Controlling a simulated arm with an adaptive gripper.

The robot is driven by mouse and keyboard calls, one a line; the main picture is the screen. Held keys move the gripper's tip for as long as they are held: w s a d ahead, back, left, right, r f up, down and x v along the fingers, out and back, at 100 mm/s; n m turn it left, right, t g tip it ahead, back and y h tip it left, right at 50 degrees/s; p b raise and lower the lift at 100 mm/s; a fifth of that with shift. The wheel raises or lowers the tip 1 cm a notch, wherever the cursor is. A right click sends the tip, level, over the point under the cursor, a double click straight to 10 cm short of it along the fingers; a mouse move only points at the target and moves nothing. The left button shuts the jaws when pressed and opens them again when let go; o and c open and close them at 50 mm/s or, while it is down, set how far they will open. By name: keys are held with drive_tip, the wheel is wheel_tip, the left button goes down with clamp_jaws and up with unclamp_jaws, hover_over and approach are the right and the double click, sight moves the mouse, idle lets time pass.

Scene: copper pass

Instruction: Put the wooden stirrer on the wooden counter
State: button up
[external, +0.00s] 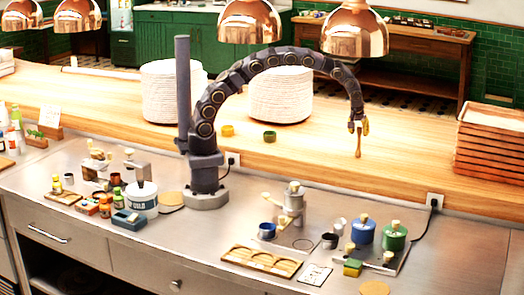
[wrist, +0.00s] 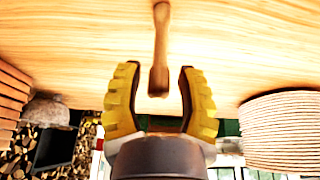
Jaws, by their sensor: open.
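The wooden stirrer (external: 358,148) is a thin brown stick that shows just below my gripper (external: 358,126) in the external view, over the wooden counter (external: 410,150). In the wrist view the stirrer (wrist: 160,50) points away from my gripper (wrist: 158,75), against the counter's wood (wrist: 240,45). Its thicker near end sits between the yellow fingertips, with a gap on each side. My gripper is open, pointing down. I cannot tell whether the stirrer touches the counter or is just above it.
Tall stacks of white plates (external: 278,95) stand on the counter left of my gripper. Brown trays (external: 490,140) are stacked at the right. Small yellow (external: 227,130) and green (external: 269,136) items lie before the plates. The counter around the stirrer is clear. Copper lamps (external: 355,30) hang above.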

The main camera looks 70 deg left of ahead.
drive_tip(key=v, duration=1.1)
drive_tip(key=s+a+r+m+g, duration=0.1)
drive_tip(key=s+a+r, duration=0.4)
drive_tip(key=s, duration=0.4)
drive_tip(key=s+f+m+g+h, duration=0.1)
drive_tip(key=s+m, duration=0.3)
drive_tip(key=s, duration=1.2)
drive_tip(key=s+a+f+m+g+h, duration=0.1)
drive_tip(key=s+f+m+g+h, duration=0.1)
drive_tip(key=s, duration=1.4)
drive_tip(key=shift+s+a+f+m+g, duration=0.2)
drive_tip(key=shift+f+m+g, duration=0.25)
drive_tip(key=shift+m, duration=0.55)
